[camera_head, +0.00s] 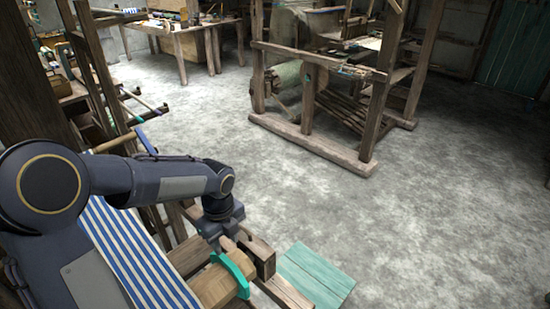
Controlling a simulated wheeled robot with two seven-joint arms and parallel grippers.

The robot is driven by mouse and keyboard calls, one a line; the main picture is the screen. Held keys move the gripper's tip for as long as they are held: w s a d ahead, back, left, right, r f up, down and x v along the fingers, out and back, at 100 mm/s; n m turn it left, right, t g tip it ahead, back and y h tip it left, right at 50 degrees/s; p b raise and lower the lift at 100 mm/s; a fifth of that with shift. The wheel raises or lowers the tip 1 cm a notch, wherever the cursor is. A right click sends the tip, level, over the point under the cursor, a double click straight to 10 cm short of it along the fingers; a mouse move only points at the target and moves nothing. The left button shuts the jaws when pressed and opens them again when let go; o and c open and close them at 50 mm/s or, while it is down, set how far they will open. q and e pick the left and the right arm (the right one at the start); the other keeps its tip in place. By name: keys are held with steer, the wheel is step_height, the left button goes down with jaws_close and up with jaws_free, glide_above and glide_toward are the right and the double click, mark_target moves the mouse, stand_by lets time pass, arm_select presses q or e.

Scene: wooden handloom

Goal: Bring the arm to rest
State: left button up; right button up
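My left arm (160,182) comes in from the left and reaches across the near loom. My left gripper (232,243) points down at the end of the loom's wooden beam (218,288), close to its wooden frame (258,255). A teal curved piece (238,272) lies over the beam end, right below the gripper. I cannot tell whether the gripper touches it, and the fingertips are too small and covered to read. Blue-and-white striped cloth (135,253) stretches over the loom beneath the arm. My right gripper is not in view.
A teal board (318,277) lies beside the loom frame at the bottom. A second wooden loom (325,95) stands at the back centre. A wooden table (185,45) is at the back left. The grey floor (430,215) on the right is open.

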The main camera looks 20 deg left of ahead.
arm_select(q)
steer(key=s+d+r+n+t+h, duration=0.2)
steer(key=s+r+n, duration=0.2)
steer(key=s+n, duration=0.5)
steer(key=s+d+r+n+t+h, duration=0.1)
steer(key=s+d+r+n+t, duration=0.1)
steer(key=s+r+n, duration=0.3)
steer(key=s+n+t, duration=0.1)
steer(key=s+n, duration=0.3)
steer(key=n, duration=0.7)
steer(key=shift+s+d+r+t+h, duration=0.2)
steer(key=shift+d+t+h, duration=0.1)
steer(key=shift+d+h, duration=0.1)
